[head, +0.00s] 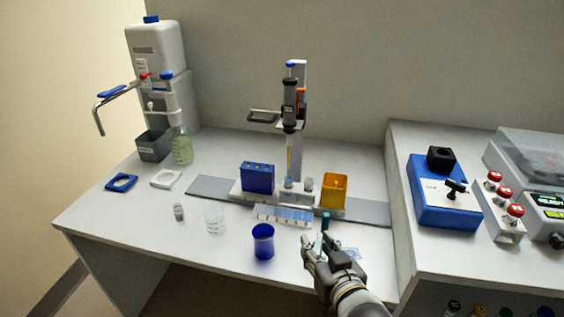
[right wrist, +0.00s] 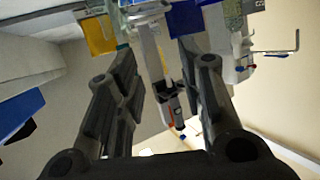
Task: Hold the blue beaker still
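The blue beaker (head: 263,242) stands upright near the front edge of the white bench in the head view. My right gripper (head: 318,243) is to the right of the beaker, apart from it, over the front of the bench. In the right wrist view, the two fingers of the right gripper (right wrist: 157,60) stand wide apart with nothing held between them. I cannot make out the blue beaker in the right wrist view. My left gripper is not in view.
A clear beaker (head: 215,221) and a small vial (head: 180,212) stand left of the blue beaker. Behind are a white strip tray (head: 284,215), a blue box (head: 257,178), an orange container (head: 334,190) and a tall stand (head: 296,125). The left bench front is clear.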

